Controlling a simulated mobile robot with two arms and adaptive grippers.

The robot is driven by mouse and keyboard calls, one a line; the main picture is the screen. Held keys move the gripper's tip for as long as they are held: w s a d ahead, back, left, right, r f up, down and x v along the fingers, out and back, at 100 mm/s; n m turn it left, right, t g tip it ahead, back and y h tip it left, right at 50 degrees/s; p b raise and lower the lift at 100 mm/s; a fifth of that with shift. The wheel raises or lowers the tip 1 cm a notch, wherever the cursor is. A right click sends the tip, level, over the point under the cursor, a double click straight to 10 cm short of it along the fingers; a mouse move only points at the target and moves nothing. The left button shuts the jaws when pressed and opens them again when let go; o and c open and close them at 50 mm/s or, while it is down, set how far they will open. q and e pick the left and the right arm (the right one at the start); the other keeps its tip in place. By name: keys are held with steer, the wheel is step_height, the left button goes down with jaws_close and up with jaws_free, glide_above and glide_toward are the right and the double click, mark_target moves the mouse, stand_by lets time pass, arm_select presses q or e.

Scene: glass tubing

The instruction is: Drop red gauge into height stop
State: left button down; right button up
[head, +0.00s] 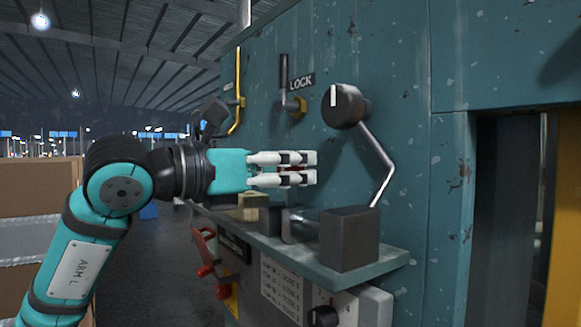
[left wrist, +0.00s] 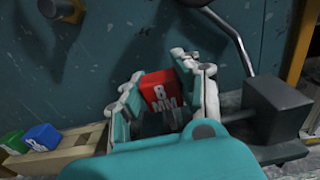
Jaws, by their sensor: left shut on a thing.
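My left gripper (head: 314,168) is shut on the red gauge, a small red block marked "8 MM" (left wrist: 163,90) in the left wrist view. In the head view the fingers hide nearly all of it. The gripper is above the shelf, over a dark metal fixture with a large block (head: 350,238) at its right end. That block also shows right of the gripper in the left wrist view (left wrist: 280,108). I take this fixture for the height stop; its seat is hidden behind the gripper. The held gauge appears above it and apart from it. My right gripper is not in view.
A wooden rack (left wrist: 75,150) holds a blue gauge (left wrist: 42,137) and a green gauge (left wrist: 13,142). A bent metal lever with a black knob (head: 345,106) hangs on the teal panel, close to the gripper's right. The shelf's front edge (head: 365,277) is bare.

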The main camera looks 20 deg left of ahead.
arm_select(q)
steer(key=shift+f+b, duration=1.3)
steer(key=shift+f, duration=0.15)
steer(key=c, duration=0.9)
jaws_free()
steer(key=shift+o, duration=0.2)
steer(key=shift+s+a, duration=0.1)
steer(key=v, duration=1.1)
steer(key=shift+s+a, duration=0.3)
